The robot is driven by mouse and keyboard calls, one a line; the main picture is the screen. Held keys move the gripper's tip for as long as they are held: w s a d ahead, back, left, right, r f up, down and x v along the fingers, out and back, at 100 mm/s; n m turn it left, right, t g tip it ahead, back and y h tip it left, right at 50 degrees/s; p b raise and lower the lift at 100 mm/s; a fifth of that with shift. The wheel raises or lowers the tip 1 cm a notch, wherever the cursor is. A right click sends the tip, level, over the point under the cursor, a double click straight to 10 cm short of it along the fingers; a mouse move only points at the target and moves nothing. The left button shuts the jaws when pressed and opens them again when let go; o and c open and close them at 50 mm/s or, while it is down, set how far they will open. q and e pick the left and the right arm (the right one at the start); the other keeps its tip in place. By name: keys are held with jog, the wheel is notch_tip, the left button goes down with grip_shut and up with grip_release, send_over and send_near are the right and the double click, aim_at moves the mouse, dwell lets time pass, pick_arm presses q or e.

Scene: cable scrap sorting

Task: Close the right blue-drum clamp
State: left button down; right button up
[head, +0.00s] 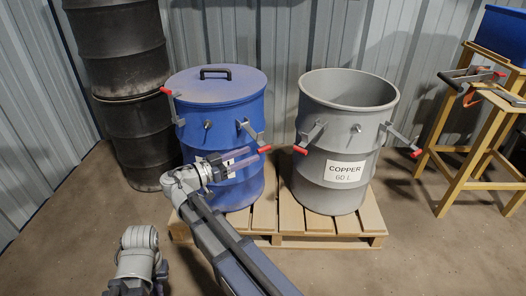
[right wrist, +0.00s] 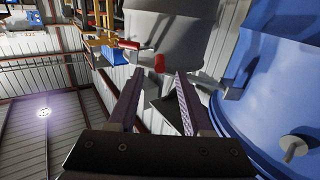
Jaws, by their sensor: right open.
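The blue drum (head: 222,170) stands upright with its lid (head: 240,80) on. Its right clamp (head: 248,131) sticks outward from the upper side, with a red-tipped handle (head: 265,149) pointing right. Its left clamp (head: 174,93) also sticks out, with a red tip. My right gripper (head: 250,158) is open, in front of the drum, its fingers just below and beside the right clamp's red tip. In the right wrist view, a red grip (right wrist: 159,63) shows near the gap between the fingertips; I cannot tell whether they touch it.
A grey copper drum (head: 345,175) stands open on the right, its left red handle (head: 300,150) close to my right gripper. Both drums stand on a wooden pallet (head: 350,225). Black drums (head: 125,60) are stacked at left; a wooden stand (head: 470,150) is at right.

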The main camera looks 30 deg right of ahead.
aim_at(263, 149)
jog(key=shift+w+d, duration=0.2)
jog(key=shift+d, duration=2.85)
grip_shut()
